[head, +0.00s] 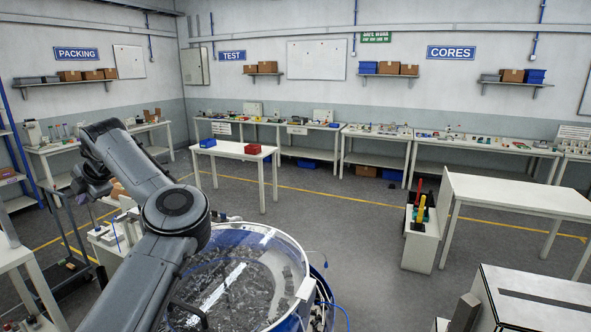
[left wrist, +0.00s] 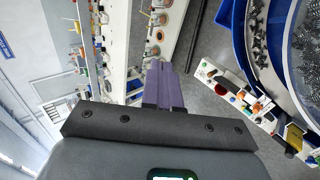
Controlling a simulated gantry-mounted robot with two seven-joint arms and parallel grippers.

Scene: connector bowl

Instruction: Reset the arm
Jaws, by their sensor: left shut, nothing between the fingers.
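My left arm (head: 165,215) rises from the bottom left of the head view and bends at its elbow, reaching out over the left side. My left gripper (head: 90,188) is at the far end, partly hidden behind the forearm. In the left wrist view its purple fingers (left wrist: 164,82) lie together, shut with nothing between them. They point over a gap of grey floor beside white benches. The large round bowl (head: 262,233), full of small metallic parts, stands below and right of the arm. Its blue rim also shows at the right of the left wrist view (left wrist: 281,62). My right gripper is not in view.
A white table (head: 235,149) with a blue bin (head: 208,143) and a red bin (head: 252,149) stands beyond the bowl. Another white table (head: 515,197) is at the right. Benches line the back wall. Grey floor (head: 350,230) is open right of the bowl.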

